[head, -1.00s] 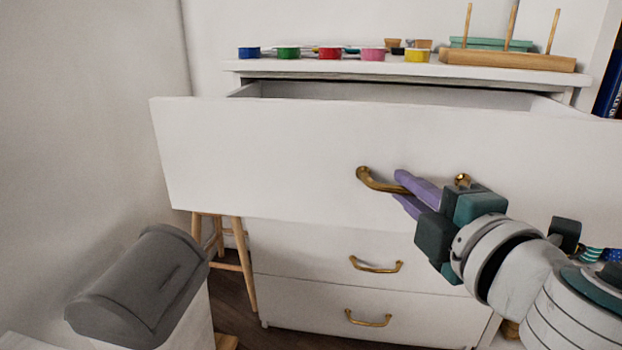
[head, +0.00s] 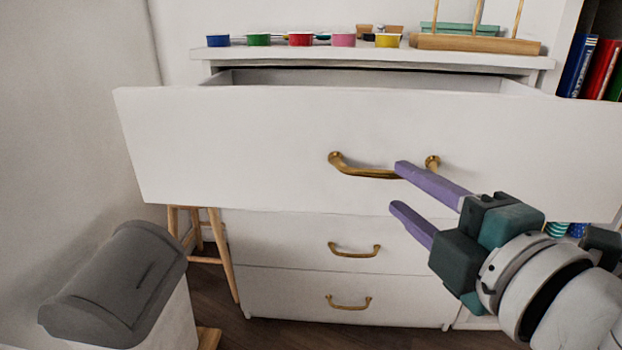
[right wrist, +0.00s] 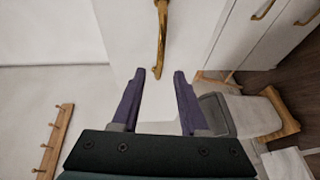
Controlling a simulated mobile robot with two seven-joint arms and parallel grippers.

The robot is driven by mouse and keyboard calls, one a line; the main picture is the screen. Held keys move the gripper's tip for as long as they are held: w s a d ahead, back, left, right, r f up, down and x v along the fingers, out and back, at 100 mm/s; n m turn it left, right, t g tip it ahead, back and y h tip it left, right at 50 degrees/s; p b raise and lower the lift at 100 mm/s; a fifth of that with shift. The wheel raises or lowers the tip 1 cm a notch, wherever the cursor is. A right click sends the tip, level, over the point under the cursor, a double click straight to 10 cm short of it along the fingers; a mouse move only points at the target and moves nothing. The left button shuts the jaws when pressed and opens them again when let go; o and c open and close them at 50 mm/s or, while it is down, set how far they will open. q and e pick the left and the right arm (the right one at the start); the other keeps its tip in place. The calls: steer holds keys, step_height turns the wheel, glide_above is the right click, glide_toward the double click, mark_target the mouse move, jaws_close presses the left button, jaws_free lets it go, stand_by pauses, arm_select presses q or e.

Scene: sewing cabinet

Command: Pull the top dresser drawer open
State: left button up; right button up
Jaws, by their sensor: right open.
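The top dresser drawer (head: 240,140) is pulled well out, and its open inside shows behind the white front. Its brass handle (head: 362,172) is on the middle of the front. My right gripper (head: 396,188) is open and empty, its purple fingers spread just in front of the handle's right part. In the right wrist view the handle (right wrist: 162,35) lies beyond the fingertips (right wrist: 160,73), with a small gap and nothing between the fingers. My left gripper is not in view.
Two lower drawers with brass handles (head: 354,250) are shut. Paint pots (head: 300,39) and a wooden spool rack (head: 475,44) stand on the dresser top. A grey-lidded bin (head: 115,283) is at lower left, near a wooden stool (head: 222,255). Books (head: 578,65) are at right.

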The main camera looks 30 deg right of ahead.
steer(key=s, duration=0.3)
steer(key=shift+s+a+r, duration=0.2)
steer(key=shift+s+a, duration=0.05)
steer(key=shift+s, duration=0.05)
steer(key=s+d+r+m+g+h+p, duration=0.1)
steer(key=s+d+r+m+g+p, duration=0.15)
steer(key=r+m+p, duration=0.4)
steer(key=s+d+r+m+g+h+p, duration=0.15)
steer(key=r+m+g+p, duration=0.25)
steer(key=r+p, duration=0.55)
steer(key=s+a+r+m+g+y+p, duration=0.3)
steer(key=s+a+r+g+y+p, duration=0.55)
steer(key=p, duration=1.25)
step_height(320, 180, up, 36)
steer(key=s+a+t+h+p, duration=0.1)
steer(key=t+h+p, duration=0.1)
steer(key=p, duration=3.2)
steer(key=shift+h, duration=0.6)
